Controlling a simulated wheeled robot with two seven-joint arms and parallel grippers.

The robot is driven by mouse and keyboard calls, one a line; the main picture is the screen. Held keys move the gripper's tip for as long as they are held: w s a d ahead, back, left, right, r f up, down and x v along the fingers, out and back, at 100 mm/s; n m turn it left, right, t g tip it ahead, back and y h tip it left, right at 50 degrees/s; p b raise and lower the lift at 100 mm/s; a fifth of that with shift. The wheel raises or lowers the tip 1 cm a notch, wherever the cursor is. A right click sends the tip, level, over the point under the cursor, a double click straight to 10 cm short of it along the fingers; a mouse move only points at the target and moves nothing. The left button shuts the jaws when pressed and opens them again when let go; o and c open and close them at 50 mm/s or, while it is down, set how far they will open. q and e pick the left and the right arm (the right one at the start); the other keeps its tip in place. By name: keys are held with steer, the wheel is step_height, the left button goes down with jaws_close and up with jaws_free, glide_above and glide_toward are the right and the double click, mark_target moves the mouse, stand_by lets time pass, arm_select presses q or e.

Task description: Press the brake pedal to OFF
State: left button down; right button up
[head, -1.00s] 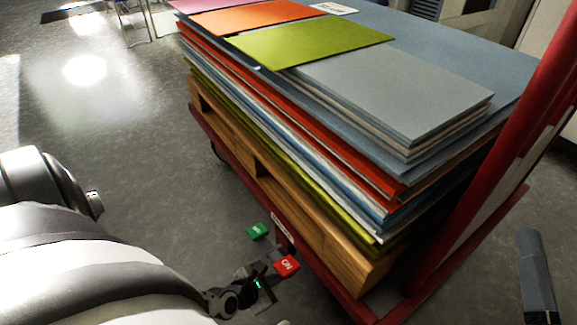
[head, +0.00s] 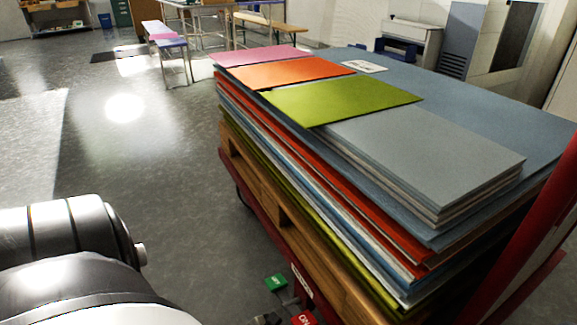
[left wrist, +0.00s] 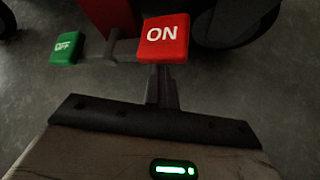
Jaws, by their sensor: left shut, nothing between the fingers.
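The brake has two pedals on a dark linkage low on the cart's side. The green OFF pedal (head: 275,282) is near the bottom edge of the head view, and the red ON pedal (head: 303,319) is partly cut off there. In the left wrist view the green OFF pedal (left wrist: 66,47) is at upper left and the larger red ON pedal (left wrist: 162,38) is at top centre. My left gripper (left wrist: 163,80) is shut and empty, its fingers reaching toward the ON pedal. I cannot tell whether they touch it. My right gripper is out of view.
The red cart (head: 255,205) carries a wooden pallet (head: 262,198) and a tall stack of coloured sheets (head: 440,160). A dark wheel (left wrist: 237,22) is right of the ON pedal. Grey floor (head: 150,170) is clear left of the cart. Benches (head: 165,40) stand farther back.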

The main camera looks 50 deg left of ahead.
arm_select(q)
step_height(320, 180, down, 4)
steer(key=b, duration=0.4)
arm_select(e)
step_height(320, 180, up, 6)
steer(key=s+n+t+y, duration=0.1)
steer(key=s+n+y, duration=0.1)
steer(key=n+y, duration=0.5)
arm_select(q)
steer(key=a+p+v, duration=0.2)
steer(key=p+v, duration=0.1)
steer(key=v, duration=0.6)
steer(key=shift+s+r+p, duration=0.15)
steer(key=shift+r+p, duration=0.2)
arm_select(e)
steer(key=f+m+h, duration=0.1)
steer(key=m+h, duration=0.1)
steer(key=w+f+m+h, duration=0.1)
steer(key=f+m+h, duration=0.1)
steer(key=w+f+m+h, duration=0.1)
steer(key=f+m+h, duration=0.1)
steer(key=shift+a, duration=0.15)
